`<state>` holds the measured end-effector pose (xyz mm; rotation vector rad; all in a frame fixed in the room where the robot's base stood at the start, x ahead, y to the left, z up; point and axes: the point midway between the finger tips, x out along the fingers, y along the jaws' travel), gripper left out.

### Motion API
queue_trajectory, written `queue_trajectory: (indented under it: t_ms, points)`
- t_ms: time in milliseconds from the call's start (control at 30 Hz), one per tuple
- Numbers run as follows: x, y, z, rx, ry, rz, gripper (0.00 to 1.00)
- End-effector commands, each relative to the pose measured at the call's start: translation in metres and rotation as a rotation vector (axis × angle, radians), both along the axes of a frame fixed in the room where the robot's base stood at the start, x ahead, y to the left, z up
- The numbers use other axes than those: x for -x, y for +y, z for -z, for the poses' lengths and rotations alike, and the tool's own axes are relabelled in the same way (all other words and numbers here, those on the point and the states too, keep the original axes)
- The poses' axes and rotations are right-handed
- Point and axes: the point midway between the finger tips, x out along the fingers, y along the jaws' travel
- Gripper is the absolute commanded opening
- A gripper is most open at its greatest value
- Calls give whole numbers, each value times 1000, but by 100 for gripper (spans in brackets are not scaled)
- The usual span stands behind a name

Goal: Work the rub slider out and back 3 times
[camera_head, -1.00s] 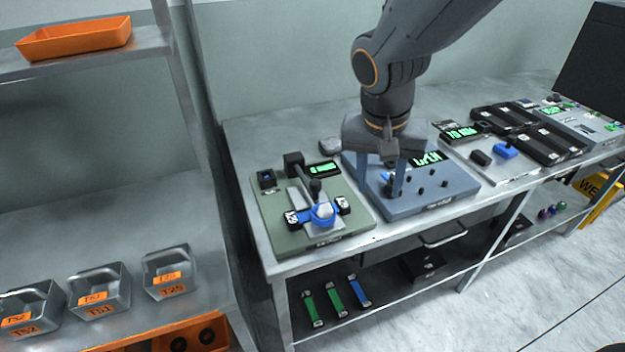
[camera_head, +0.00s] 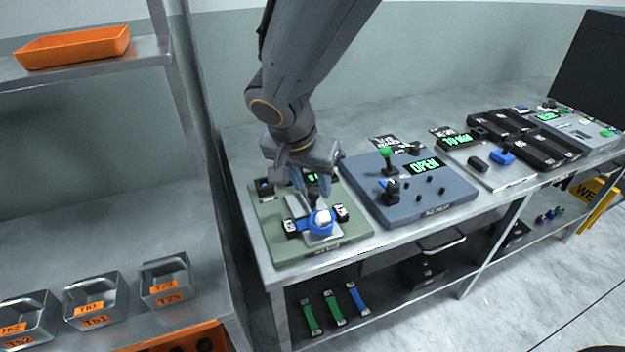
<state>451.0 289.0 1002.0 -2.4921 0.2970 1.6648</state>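The rub device is a green base plate (camera_head: 345,248) at the left end of the bench. It carries a pale slide plate, a blue webbing strap (camera_head: 309,224) with black-and-white end clamps, and a white block on the strap. A dark upright knob (camera_head: 314,190), apparently the slider handle, stands behind the block. My gripper (camera_head: 311,184) points down over the back of this device, its fingers at the knob. The gripper body hides much of the knob and the rear of the base. I cannot tell whether the fingers touch the knob or how far apart they are.
A blue-grey panel (camera_head: 430,207) with a green-topped lever and an "OPEN" display stands just right. More devices (camera_head: 490,172) line the bench farther right. A shelf with metal bins (camera_head: 165,280) and an orange tray (camera_head: 75,46) stands left. Webbing strips (camera_head: 333,308) lie below the bench.

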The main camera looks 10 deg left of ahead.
Motion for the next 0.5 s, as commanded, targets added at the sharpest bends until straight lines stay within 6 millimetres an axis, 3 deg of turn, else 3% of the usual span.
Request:
queue_trajectory:
  t_ms: [433,500]
  points:
    - [-4,-1,11,-1,0,0,40]
    - [-4,-1,11,-1,0,-1,30]
